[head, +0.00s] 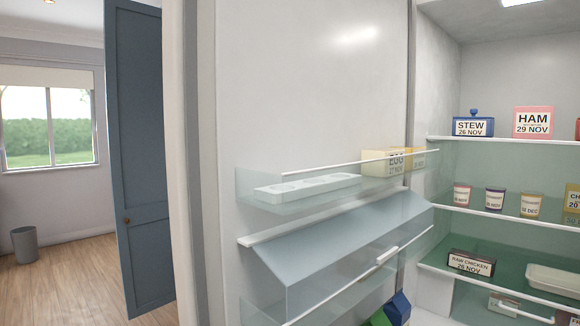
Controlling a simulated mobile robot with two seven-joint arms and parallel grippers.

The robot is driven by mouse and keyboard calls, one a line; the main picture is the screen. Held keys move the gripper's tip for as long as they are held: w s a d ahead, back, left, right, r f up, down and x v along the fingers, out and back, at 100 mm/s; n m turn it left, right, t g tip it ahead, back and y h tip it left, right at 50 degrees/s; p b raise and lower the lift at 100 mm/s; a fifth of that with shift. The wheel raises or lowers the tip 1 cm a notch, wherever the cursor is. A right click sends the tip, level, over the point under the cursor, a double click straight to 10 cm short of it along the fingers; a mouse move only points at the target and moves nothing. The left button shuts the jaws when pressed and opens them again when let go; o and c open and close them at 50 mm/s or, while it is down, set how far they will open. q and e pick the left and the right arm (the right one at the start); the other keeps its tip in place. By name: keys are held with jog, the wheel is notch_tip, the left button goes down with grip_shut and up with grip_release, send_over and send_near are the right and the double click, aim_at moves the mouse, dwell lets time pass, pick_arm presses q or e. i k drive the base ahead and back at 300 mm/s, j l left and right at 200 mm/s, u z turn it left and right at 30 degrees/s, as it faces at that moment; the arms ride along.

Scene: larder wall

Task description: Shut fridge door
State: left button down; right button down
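The fridge door (300,85) stands open, and its white inner face fills the middle of the head view. Its shelves carry a white egg tray (308,186) and a yellow and cream egg box (385,162). A closed grey-blue flap compartment (335,250) is below them. The fridge interior (500,80) is open to view on the right, with food on its shelves. The door's outer face and handle are hidden. Neither of my grippers shows in this view.
A blue panelled room door (140,150) stands left of the fridge door. Farther left are wooden floor (65,285), a grey bin (25,244) and a window (50,125). Dark blue and green cartons (397,308) stand low in the fridge door's shelving.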

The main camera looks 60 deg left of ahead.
aim_at(271, 108)
jog(key=k+j, duration=0.3)
jog(key=j, duration=0.15)
jog(key=k+j, duration=0.45)
jog(key=j, duration=0.45)
jog(key=k+j, duration=0.1)
jog(key=j, duration=0.45)
jog(key=k+j, duration=0.1)
jog(key=j, duration=0.4)
jog(key=k+j, duration=0.1)
jog(key=j, duration=0.45)
jog(key=k+j+u, duration=0.1)
jog(key=j, duration=0.3)
jog(key=k+j+u, duration=0.1)
jog(key=j, duration=0.3)
jog(key=k+j+u, duration=0.15)
jog(key=j, duration=0.3)
